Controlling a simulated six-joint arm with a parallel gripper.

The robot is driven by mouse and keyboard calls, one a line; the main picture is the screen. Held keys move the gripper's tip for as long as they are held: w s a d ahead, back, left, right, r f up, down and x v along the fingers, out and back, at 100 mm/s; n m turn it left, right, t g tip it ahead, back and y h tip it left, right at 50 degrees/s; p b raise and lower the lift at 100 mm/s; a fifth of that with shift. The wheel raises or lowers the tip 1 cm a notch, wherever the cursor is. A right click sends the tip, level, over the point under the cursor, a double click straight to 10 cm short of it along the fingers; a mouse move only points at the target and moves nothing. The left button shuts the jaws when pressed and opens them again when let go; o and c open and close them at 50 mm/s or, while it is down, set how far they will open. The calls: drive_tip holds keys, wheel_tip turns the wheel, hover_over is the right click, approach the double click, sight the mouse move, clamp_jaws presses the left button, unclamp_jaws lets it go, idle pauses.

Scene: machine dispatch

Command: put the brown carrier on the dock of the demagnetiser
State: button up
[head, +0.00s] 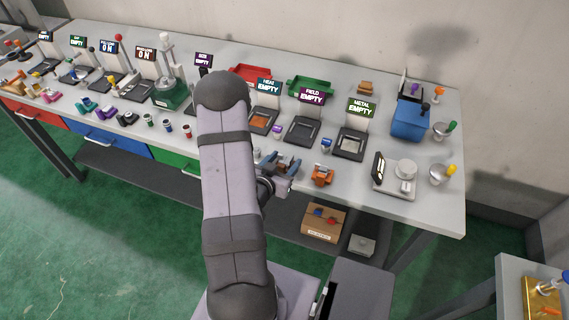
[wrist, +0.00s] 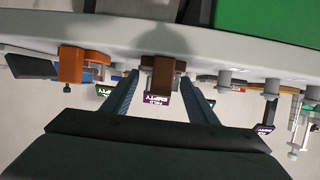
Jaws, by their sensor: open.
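The brown carrier (wrist: 163,72) stands near the front edge of the bench in the wrist view, between my open fingers and apart from them as far as I can tell. My gripper (head: 282,166) is low over the bench's front edge in the head view, where its fingers mostly hide the carrier. It also shows in the wrist view (wrist: 163,88). The station with the purple FIELD EMPTY sign (head: 312,97), which looks like the demagnetiser, has a dark dock (head: 303,130) with nothing on it.
An orange carrier (head: 322,176) stands close to the right of my gripper. The HEAT station (head: 264,120) and METAL station (head: 351,144) flank the FIELD one. Small purple (head: 277,131) and blue (head: 326,145) items stand between them. A scale-like device (head: 397,177) is further right.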

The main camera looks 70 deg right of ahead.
sight(284, 163)
drive_tip(key=shift+d+f, duration=0.1)
drive_tip(key=c, duration=0.9)
drive_tip(key=shift+r, duration=0.2)
drive_tip(key=shift+r+b, duration=0.5)
drive_tip(key=shift+r, duration=4.3)
